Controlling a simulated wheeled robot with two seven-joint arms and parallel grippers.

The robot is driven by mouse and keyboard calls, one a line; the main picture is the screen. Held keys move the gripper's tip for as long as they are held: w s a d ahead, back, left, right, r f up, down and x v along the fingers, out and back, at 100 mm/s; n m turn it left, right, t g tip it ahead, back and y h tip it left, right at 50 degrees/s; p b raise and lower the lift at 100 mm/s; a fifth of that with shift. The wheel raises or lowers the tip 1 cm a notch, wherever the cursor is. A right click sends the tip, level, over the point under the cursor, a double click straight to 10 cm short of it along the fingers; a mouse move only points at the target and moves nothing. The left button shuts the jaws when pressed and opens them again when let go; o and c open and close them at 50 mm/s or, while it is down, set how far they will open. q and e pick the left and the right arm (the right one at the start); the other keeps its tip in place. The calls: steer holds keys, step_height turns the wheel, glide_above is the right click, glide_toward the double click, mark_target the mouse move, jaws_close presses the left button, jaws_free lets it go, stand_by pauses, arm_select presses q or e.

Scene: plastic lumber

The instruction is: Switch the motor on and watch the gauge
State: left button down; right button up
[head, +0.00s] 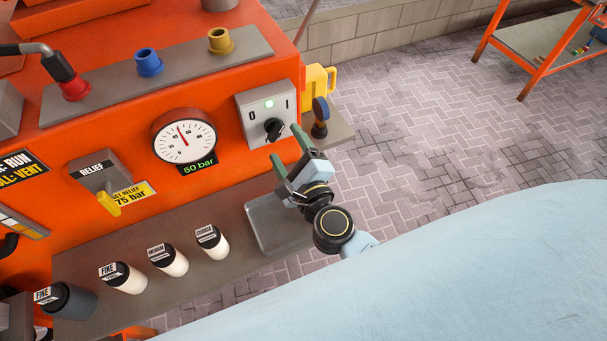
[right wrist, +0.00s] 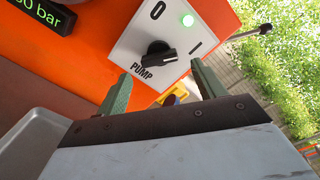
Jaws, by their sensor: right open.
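The pump switch is a black knob (head: 273,129) on a grey-white box (head: 262,106) marked 0 and I, with a lit green lamp (head: 269,104). In the right wrist view the knob (right wrist: 157,55) sits above the word PUMP, its bar pointing roughly toward the I side. The round gauge (head: 184,137) has a red needle pointing up and slightly left. The display below it (head: 199,167) reads 50 bar. My right gripper (head: 288,150) is open and empty, just in front of the switch box, its fingers apart from the knob. My left gripper is out of view.
A relief lever with a yellow handle (head: 108,203) is left of the gauge, by a 75 bar label. Coloured ports (head: 149,62) line the top. Paved floor lies to the right.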

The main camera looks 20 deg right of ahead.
steer(key=s+b, duration=0.2)
steer(key=s, duration=0.7)
steer(key=shift+s, duration=0.2)
steer(key=shift+d, duration=0.1)
